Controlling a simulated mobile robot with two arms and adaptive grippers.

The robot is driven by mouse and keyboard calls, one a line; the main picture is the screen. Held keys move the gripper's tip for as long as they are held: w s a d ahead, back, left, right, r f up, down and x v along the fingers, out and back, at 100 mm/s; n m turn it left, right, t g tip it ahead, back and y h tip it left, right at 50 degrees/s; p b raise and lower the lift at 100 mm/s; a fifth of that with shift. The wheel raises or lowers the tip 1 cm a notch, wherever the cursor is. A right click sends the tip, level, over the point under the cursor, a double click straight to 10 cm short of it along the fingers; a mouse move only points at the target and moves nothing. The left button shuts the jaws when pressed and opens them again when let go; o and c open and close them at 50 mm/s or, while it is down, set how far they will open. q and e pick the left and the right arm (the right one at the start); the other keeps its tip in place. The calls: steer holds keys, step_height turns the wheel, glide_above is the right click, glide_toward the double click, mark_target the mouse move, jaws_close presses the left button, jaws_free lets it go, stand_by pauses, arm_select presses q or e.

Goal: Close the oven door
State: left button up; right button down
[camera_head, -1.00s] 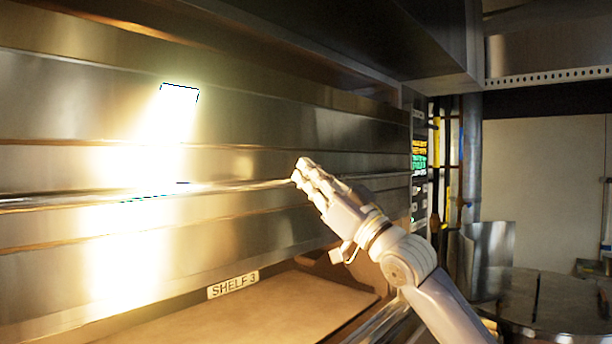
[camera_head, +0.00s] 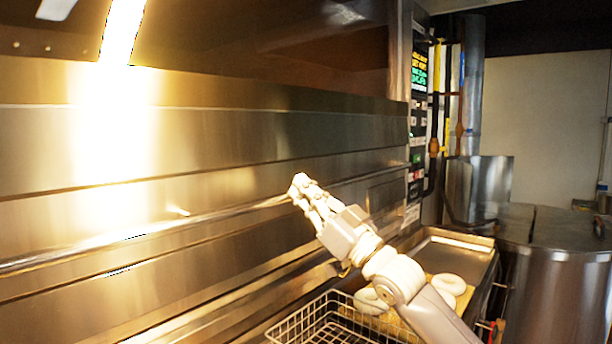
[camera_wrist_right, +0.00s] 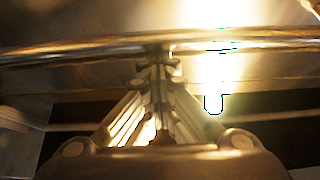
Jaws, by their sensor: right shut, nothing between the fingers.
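The oven door (camera_head: 210,140) is a wide steel panel across the left of the head view, with a long horizontal bar handle (camera_head: 225,212). My right gripper (camera_head: 298,185) is shut and empty, with its fingertips at the bar. In the right wrist view the bar (camera_wrist_right: 80,48) crosses just beyond the shut fingertips (camera_wrist_right: 155,60), touching or very near them. No open shelf shows below the door, though its lower edge is hard to make out in the glare. My left gripper is not in view.
A wire basket (camera_head: 300,322) is at the bottom centre, below my right arm. The control panel (camera_head: 419,70) is right of the door. A large steel kettle (camera_head: 550,285) stands at the right.

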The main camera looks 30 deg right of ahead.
arm_select(q)
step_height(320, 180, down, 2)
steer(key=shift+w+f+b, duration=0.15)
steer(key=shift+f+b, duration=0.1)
steer(key=shift+b, duration=0.5)
arm_select(e)
steer(key=f, duration=0.4)
steer(key=shift+w+a+f, duration=0.1)
steer(key=shift+w+f, duration=0.2)
steer(key=shift+f, duration=0.05)
arm_select(q)
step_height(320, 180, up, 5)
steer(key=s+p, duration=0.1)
steer(key=p, duration=0.4)
arm_select(e)
step_height(320, 180, up, 5)
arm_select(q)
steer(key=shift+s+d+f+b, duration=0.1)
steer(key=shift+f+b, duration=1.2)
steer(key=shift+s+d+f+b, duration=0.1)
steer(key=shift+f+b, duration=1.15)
arm_select(e)
steer(key=v, duration=1.1)
steer(key=shift+s+r, duration=0.1)
